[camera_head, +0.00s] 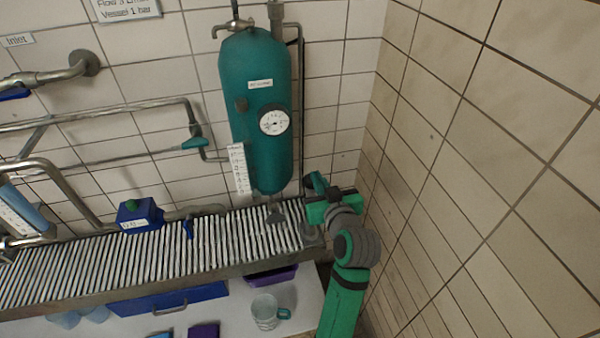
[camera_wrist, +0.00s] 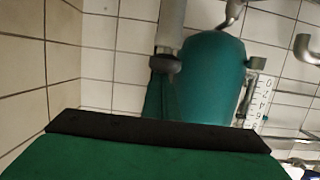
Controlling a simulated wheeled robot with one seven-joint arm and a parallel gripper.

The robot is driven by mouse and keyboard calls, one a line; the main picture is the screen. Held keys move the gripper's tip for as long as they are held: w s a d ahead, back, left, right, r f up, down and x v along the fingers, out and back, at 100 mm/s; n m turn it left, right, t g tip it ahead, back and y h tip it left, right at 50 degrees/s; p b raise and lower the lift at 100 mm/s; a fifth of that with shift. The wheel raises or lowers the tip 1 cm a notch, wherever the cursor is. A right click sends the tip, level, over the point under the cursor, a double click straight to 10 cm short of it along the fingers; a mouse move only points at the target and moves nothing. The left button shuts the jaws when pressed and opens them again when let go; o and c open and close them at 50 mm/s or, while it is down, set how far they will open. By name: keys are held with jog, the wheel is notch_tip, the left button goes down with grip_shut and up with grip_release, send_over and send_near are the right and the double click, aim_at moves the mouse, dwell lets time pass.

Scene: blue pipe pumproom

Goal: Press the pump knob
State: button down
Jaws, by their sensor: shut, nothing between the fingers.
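A blue box (camera_head: 140,215) with a small white label stands on the slatted rack, left of the teal vessel, in the head view. A small green knob (camera_head: 132,204) shows on its top; the label is too small to read surely, so I cannot tell for certain that this is the pump knob. My gripper (camera_head: 314,184) is shut and empty, at the right end of the rack beside the vessel's lower end, well right of the blue box. In the wrist view, a dark bar and green body of mine fill the bottom; the box is not visible there.
The teal vessel (camera_head: 258,150) with a round gauge (camera_head: 273,121) hangs on the tiled wall; it also shows in the wrist view (camera_wrist: 208,80). A slatted rack (camera_head: 70,265) runs along the wall. A glass mug (camera_head: 265,312) stands below. The right wall (camera_head: 450,170) is close to my arm.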

jog(key=shift+d+f, duration=0.15)
jog(key=shift+f, duration=0.3)
jog(key=s+d+r, duration=0.2)
jog(key=s+r, duration=0.5)
jog(key=s, duration=0.2)
jog(key=shift+s+d, duration=0.2)
jog(key=shift+d, duration=0.05)
jog(key=shift+r, duration=0.15)
dwell(1.5)
jog(key=shift+s+a+r, duration=0.1)
jog(key=shift+s+r, duration=0.05)
jog(key=shift+r, duration=2.75)
